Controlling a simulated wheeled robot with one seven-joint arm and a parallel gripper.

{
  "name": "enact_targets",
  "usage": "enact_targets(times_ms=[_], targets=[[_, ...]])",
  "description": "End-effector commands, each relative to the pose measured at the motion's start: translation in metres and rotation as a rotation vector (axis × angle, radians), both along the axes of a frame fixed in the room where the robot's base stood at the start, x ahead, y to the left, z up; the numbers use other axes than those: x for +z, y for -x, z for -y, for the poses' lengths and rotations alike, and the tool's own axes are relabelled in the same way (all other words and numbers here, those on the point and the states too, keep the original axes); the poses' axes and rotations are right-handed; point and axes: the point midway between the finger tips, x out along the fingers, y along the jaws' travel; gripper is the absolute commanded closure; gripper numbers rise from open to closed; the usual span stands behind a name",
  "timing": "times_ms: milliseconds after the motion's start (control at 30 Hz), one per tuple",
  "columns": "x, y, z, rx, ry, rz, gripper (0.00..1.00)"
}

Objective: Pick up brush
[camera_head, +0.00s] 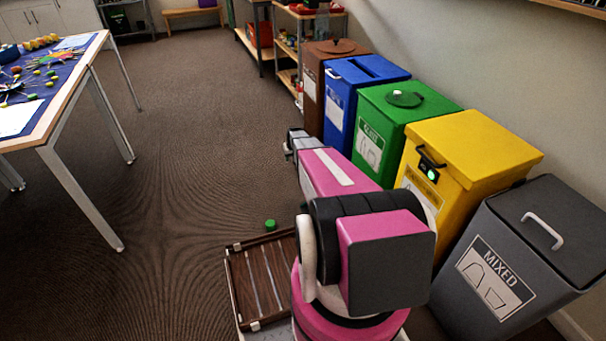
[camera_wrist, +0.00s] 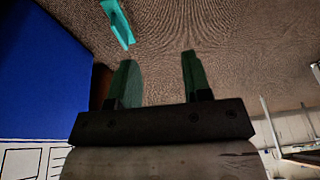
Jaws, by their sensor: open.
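A teal object (camera_wrist: 118,22), likely the brush, lies on the brown floor at the top of the wrist view. Only part of it shows, and it narrows toward a pale tip. My gripper (camera_wrist: 158,62) is open and empty, with its two dark green fingers apart. The teal object is beyond the fingertips and left of the middle of the gap, not between the fingers. In the head view my pink arm hides most of the gripper, beside the bins, and I cannot make out the brush there.
A blue bin (camera_head: 342,108) stands close to my gripper; it also fills the left of the wrist view (camera_wrist: 40,75). Brown (camera_head: 311,85), green (camera_head: 372,130), yellow (camera_head: 470,145) and grey mixed (camera_head: 545,265) bins line the wall. A table (camera_head: 50,125) stands left.

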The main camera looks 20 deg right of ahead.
Motion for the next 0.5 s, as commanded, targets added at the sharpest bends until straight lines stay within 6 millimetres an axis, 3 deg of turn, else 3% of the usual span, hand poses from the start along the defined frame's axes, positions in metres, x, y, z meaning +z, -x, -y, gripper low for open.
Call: enact_targets(times_ms=[33, 200, 333, 500], targets=[[-0.036, -0.042, 0.026, -0.007, 0.003, 0.019, 0.55], [-0.103, -0.102, 0.086, -0.016, 0.018, 0.08, 0.55], [-0.132, -0.126, 0.114, -0.02, 0.029, 0.109, 0.55], [-0.149, -0.136, 0.126, -0.022, 0.034, 0.123, 0.55]])
